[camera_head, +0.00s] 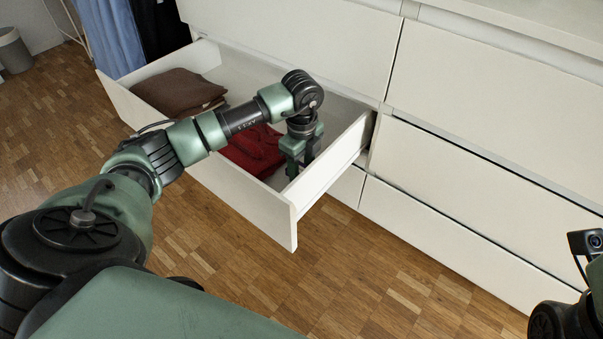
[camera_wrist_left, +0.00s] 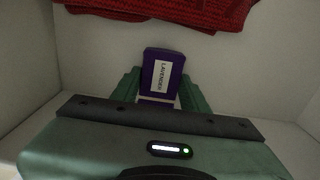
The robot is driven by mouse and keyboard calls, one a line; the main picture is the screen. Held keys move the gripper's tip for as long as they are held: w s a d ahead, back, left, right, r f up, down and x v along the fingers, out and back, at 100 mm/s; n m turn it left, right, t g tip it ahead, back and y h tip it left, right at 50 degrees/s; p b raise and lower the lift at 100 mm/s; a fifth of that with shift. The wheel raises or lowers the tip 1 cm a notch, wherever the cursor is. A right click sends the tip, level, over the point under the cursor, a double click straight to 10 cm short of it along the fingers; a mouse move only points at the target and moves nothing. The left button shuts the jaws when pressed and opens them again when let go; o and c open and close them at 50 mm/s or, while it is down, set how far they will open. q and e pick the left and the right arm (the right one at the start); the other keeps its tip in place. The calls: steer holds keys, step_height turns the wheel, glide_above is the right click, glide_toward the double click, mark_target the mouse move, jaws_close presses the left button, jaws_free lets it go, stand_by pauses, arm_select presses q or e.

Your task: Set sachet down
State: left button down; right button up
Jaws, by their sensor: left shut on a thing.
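The sachet (camera_wrist_left: 162,72) is purple with a white label reading LAVENDER and shows in the left wrist view. My left gripper (camera_head: 298,168) reaches down into the open drawer (camera_head: 276,213), at its right end. Its green fingers stand on either side of the sachet and are shut on it. In the head view the sachet is hidden by the gripper. I cannot tell whether it touches the drawer floor. Part of my right arm shows at the right edge of the head view; its fingers are out of frame.
Folded red cloth (camera_head: 255,150) lies in the drawer to the left of the gripper, and folded brown cloth (camera_head: 178,92) lies farther left. The drawer's right wall (camera_head: 330,165) is close to the gripper. Closed white drawers (camera_head: 450,190) stand to the right. A grey bin (camera_head: 14,50) stands far left.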

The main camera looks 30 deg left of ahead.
arm_select(q)
steer(key=shift+f, duration=0.3)
steer(key=shift+f, duration=0.1)
steer(key=c, duration=0.7)
jaws_free()
steer(key=shift+c, duration=0.2)
